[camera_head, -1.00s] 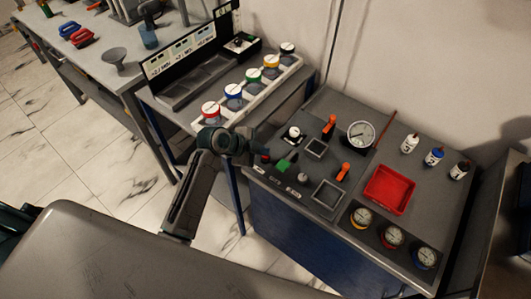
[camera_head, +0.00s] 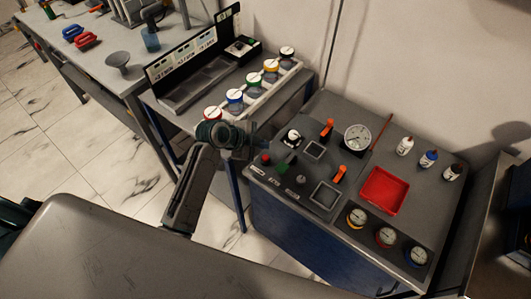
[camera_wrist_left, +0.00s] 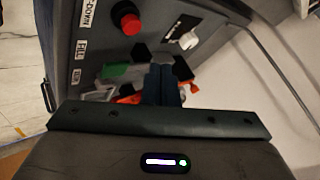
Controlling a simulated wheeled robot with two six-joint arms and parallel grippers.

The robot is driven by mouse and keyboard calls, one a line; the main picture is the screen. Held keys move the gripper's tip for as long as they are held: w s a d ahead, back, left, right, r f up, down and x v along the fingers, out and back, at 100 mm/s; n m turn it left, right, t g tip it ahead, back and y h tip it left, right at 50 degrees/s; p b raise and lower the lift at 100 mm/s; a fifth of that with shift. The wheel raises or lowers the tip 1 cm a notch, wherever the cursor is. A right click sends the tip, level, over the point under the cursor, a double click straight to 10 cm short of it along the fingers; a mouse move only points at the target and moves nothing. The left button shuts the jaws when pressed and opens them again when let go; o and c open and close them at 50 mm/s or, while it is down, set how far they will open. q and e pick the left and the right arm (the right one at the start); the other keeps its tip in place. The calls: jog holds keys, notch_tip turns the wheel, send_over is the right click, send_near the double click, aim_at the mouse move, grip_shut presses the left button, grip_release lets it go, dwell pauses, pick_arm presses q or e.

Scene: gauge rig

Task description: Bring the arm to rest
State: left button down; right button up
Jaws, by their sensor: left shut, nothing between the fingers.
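My left arm comes in from the lower left in the head view. Its gripper (camera_head: 262,140) is shut and empty, over the left edge of the gauge bench (camera_head: 420,180). In the left wrist view its dark blue fingers (camera_wrist_left: 160,84) are together, pointing toward the bench panel, with nothing between them. The panel has a red button (camera_head: 266,158), which also shows in the wrist view (camera_wrist_left: 126,17), and a green switch (camera_head: 283,168). The fingers appear apart from these controls, though the wrist view overlaps them with the panel. My right gripper is not in view.
A red tray (camera_head: 383,190), a large gauge (camera_head: 357,138), several small gauges and several small bottles are on the bench. A rack of coloured-lid jars (camera_head: 235,98) stands behind my wrist. Tiled floor (camera_head: 100,165) is open at left.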

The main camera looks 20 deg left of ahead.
pick_arm(q)
jog(key=shift+r, duration=0.75)
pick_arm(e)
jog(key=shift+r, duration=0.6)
